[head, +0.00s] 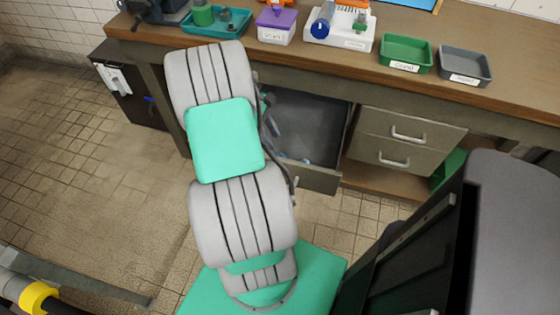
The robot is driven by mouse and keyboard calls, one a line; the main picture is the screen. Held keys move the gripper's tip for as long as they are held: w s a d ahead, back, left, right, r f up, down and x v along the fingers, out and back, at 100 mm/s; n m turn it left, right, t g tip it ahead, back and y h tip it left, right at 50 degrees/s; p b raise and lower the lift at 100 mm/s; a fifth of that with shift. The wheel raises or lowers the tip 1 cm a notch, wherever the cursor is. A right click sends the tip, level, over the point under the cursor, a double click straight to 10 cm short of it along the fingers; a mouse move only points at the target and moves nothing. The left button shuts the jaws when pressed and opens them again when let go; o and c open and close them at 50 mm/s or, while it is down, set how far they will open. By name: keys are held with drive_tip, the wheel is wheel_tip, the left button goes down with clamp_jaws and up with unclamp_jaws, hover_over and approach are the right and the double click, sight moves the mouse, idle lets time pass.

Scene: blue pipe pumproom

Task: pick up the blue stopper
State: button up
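A blue round piece with a pale face (320,27) sits on a white labelled stand (357,42) on the workbench; it may be the blue stopper, but I cannot tell for sure. Small light-blue bits (306,160) show in the open drawer (310,115), too small to make out. My grey and teal arm rises through the middle of the picture and covers part of the drawer and bench front. My gripper is not visible.
On the wooden bench (480,95) stand a teal tray (233,27), a purple-lidded box (276,24), a green tray (406,52) and a grey tray (465,64). Two closed drawers (400,140) are right of the open one. The tiled floor at left (75,165) is clear.

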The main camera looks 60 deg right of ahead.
sight(281, 154)
drive_tip(key=b+x, duration=0.1)
drive_tip(key=x, duration=0.6)
drive_tip(key=shift+w+a+f, duration=0.1)
drive_tip(key=shift+a+f, duration=0.05)
clamp_jaws()
